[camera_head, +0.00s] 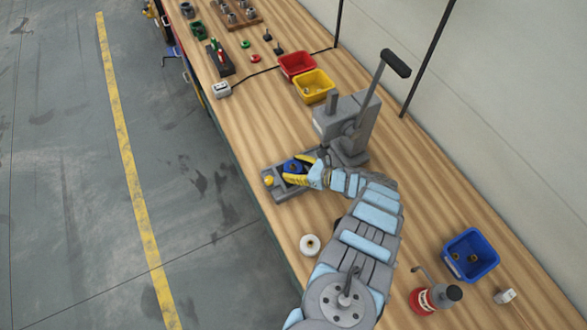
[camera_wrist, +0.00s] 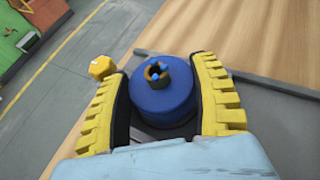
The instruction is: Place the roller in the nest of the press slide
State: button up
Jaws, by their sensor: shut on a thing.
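The blue roller (camera_wrist: 161,98) is between the two yellow-backed fingers of my gripper (camera_wrist: 168,105) in the wrist view, with a brass-coloured bore at its centre. In the head view the roller (camera_head: 292,166) is over the grey slide (camera_head: 283,191) of the press (camera_head: 346,122). My gripper (camera_head: 297,171) is shut on the roller. The slide has a yellow knob (camera_head: 269,181) at its left end, also visible in the wrist view (camera_wrist: 102,67). The nest is hidden under the roller and fingers, so I cannot tell whether the roller is seated.
The press lever (camera_head: 392,66) rises behind the slide. Red (camera_head: 297,65) and yellow (camera_head: 314,86) bins stand farther back. A white roller (camera_head: 310,245) lies nearer. Bare bench lies left of the press.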

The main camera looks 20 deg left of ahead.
jog(key=shift+f, duration=0.15)
jog(key=shift+f, duration=0.15)
jog(key=o, duration=1.2)
jog(key=shift+o, duration=0.2)
jog(key=shift+r, duration=0.25)
jog(key=b+v, duration=0.1)
jog(key=v, duration=1.1)
